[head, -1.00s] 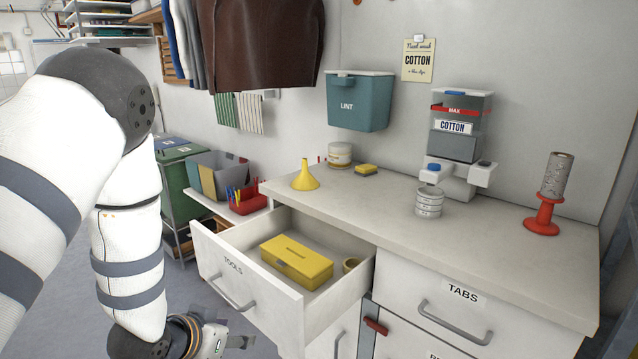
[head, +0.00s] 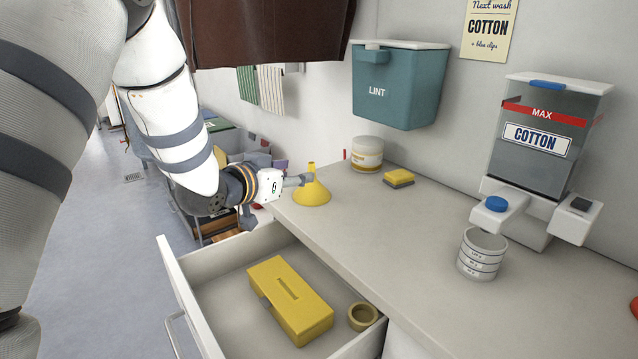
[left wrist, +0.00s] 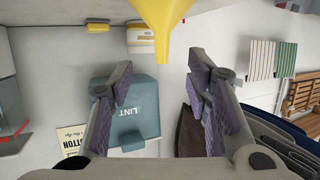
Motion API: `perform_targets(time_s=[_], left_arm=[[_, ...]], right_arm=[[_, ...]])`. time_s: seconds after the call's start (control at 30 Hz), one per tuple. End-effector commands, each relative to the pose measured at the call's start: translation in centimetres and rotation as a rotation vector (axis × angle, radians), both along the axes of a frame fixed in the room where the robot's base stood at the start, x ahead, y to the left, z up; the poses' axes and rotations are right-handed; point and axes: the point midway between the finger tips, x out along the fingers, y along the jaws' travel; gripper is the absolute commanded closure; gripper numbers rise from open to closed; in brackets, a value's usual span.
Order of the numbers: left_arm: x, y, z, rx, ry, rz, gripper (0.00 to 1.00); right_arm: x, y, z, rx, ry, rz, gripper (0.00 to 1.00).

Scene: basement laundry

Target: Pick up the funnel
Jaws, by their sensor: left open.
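The yellow funnel (head: 311,194) stands wide end down on the counter, near its left end, with its spout up. My left gripper (head: 303,180) is at the funnel's left side, close to the spout. In the left wrist view the funnel (left wrist: 165,22) shows at the top, its spout pointing into the gap between the two fingers. The fingers of the left gripper (left wrist: 160,80) are open and apart, with clear space on both sides of the spout. My right gripper is not in view.
The open drawer (head: 222,285) below holds a yellow box (head: 290,300) and a tan ring (head: 362,316). A white jar (head: 367,154) and a yellow sponge (head: 398,178) stand behind the funnel. The teal lint bin (head: 400,90) hangs above. The counter (head: 400,230) right of the funnel is clear.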

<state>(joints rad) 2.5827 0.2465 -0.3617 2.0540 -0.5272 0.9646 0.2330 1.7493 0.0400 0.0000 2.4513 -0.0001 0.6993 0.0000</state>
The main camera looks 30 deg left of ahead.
Motion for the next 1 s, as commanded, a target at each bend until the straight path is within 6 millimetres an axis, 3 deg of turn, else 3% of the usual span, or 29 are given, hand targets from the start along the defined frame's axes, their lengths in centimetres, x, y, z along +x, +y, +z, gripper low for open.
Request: perform_targets(time_s=[0.43, 0.7, 0.77, 0.9, 1.0], left_arm=[[7.3, 0.3, -2.8, 0.001, 0.006, 0.0, 0.56], [8.1, 0.3, -2.6, -0.001, 0.0, 0.0, 0.56], [8.1, 0.3, -2.6, -0.001, 0.0, 0.0, 0.65], [8.1, 0.3, -2.6, -0.001, 0.0, 0.0, 0.96], [8.1, 0.3, -2.6, -0.001, 0.001, 0.0, 1.0]], right_arm=[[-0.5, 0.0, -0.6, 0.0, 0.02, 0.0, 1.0], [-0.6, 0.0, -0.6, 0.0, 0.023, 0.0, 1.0], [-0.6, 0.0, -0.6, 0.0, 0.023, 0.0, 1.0], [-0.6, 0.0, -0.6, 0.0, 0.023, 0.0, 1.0], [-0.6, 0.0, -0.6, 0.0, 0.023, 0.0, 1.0]])
